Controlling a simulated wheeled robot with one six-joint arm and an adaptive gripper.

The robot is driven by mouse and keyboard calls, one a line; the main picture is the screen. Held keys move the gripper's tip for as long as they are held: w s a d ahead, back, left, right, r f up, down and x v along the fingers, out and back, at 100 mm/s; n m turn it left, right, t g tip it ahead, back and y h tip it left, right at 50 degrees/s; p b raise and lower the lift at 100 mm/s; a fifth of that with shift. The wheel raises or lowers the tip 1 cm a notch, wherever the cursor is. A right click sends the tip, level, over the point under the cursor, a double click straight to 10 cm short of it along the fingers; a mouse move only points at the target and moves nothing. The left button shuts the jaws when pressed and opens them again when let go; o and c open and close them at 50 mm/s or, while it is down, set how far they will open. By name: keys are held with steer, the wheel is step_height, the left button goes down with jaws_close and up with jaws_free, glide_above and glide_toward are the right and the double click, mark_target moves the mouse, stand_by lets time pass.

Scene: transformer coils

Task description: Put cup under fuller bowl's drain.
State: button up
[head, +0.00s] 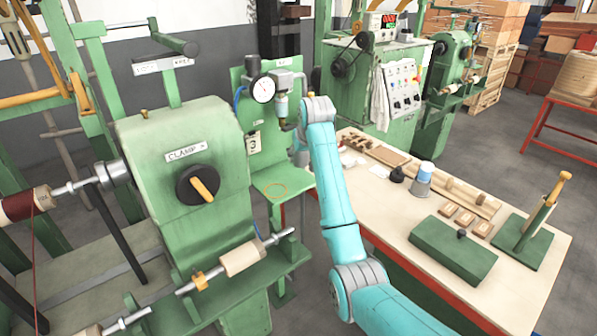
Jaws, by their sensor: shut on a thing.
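A clear bowl (281,106) hangs below the round pressure gauge (263,90) on the green back panel, with a dark fitting under it. A second bowl cannot be made out, and no fill level can be read. My gripper (300,150) is mostly hidden behind my turquoise arm, level with the panel and above the green shelf (262,205). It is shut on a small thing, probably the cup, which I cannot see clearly.
The green clamp machine (190,130) stands close at left, with a shaft and spool in front. At right, a table (520,240) holds a blue-topped container (424,175), wooden blocks and a green block (452,250).

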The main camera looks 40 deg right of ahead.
steer(key=shift+x, duration=0.8)
step_height(320, 180, down, 5)
steer(key=shift+a+f, duration=0.1)
steer(key=shift+a, duration=0.05)
steer(key=shift+w+f, duration=0.25)
steer(key=shift+f, duration=0.1)
steer(key=o, duration=1.1)
steer(key=shift+o, duration=0.2)
